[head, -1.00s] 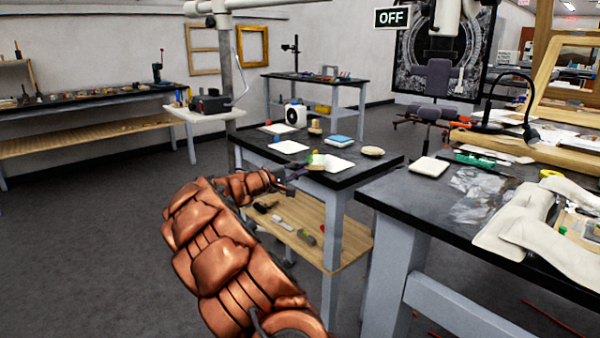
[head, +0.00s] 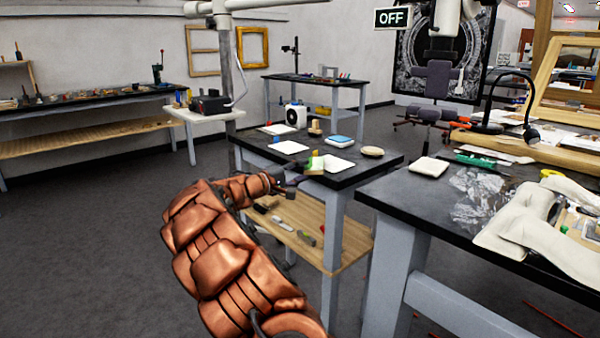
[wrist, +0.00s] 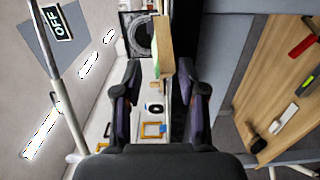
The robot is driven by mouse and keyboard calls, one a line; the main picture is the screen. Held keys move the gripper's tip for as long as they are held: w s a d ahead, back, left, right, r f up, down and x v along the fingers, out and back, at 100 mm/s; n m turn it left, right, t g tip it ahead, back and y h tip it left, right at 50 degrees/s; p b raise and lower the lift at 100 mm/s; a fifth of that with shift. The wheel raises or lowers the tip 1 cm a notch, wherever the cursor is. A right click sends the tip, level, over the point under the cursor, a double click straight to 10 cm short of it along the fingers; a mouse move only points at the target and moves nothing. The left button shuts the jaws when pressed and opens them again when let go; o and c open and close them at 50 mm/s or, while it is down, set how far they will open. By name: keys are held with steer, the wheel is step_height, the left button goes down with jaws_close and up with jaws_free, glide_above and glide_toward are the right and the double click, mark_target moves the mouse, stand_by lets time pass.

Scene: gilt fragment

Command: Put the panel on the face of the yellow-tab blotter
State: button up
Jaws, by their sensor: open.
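A tan panel-like piece (head: 315,165) with green on it is at the front edge of the dark side table. In the wrist view a tan block (wrist: 163,46) lies ahead, between the lines of my fingers. My gripper (wrist: 158,70) is open and empty, with its fingertips short of the block. In the head view my gripper (head: 290,187) is low at the table's front edge. White pads lie on the table: one at the right (head: 338,163), one at the left (head: 289,147). I cannot tell which has the yellow tab.
The dark side table (head: 330,183) also holds a blue-topped box (head: 340,141), a round tan disc (head: 372,152) and a white device (head: 296,115). Its wooden lower shelf (head: 325,255) carries small tools. A larger cluttered workbench (head: 400,190) stands close at the right.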

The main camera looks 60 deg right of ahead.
steer(key=shift+r, duration=0.1)
steer(key=p+v, duration=0.1)
steer(key=v, duration=1.1)
steer(key=shift+r+p, duration=0.2)
steer(key=shift+p, duration=0.2)
steer(key=shift+s, duration=0.1)
